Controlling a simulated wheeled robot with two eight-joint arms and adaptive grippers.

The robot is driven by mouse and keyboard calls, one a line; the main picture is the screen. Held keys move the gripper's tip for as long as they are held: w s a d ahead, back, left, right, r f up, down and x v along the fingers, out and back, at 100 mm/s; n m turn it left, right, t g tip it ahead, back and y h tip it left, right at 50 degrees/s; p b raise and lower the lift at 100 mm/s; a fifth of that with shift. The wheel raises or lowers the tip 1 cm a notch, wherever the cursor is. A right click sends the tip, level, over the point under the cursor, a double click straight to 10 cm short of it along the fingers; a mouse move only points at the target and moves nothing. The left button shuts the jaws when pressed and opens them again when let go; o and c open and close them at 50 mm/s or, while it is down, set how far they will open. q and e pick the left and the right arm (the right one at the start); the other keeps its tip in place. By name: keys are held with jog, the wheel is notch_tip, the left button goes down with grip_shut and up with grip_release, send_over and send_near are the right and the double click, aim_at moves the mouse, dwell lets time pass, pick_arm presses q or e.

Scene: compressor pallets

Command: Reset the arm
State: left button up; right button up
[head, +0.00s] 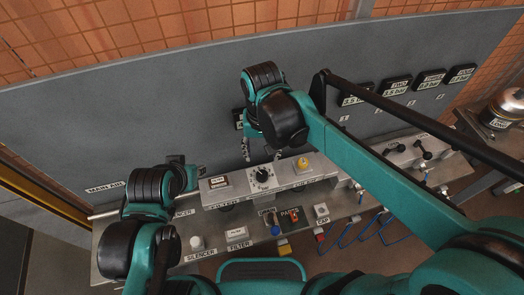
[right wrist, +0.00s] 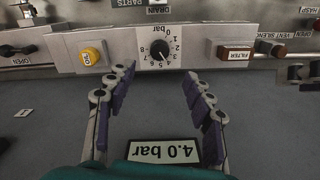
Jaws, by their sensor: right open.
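My right gripper (head: 262,155) reaches down in front of the grey panel, just behind the black round dial (head: 262,175). In the right wrist view my right gripper (right wrist: 159,75) is open, with its purple-padded fingers apart and nothing between them. The dial (right wrist: 160,49) with its bar scale lies beyond the fingertips, apart from them as far as I can tell.
On the raised box, a yellow button (head: 302,164) and a brown filter button (head: 218,182) flank the dial. Several pressure displays (head: 398,86) are on the panel at right. Valves (head: 422,153) and blue hoses stand at right. A metal canister (head: 503,108) is at far right.

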dwell(0.5)
jog(key=s+d+f+t+b, duration=0.1)
jog(key=s+d+f+t, duration=0.1)
jog(key=d, duration=0.6)
jog(key=s+d+f+t+b, duration=0.2)
jog(key=d+t, duration=0.3)
jog(key=d, duration=0.4)
jog(key=shift+s, duration=0.25)
jog(key=shift+f, duration=0.1)
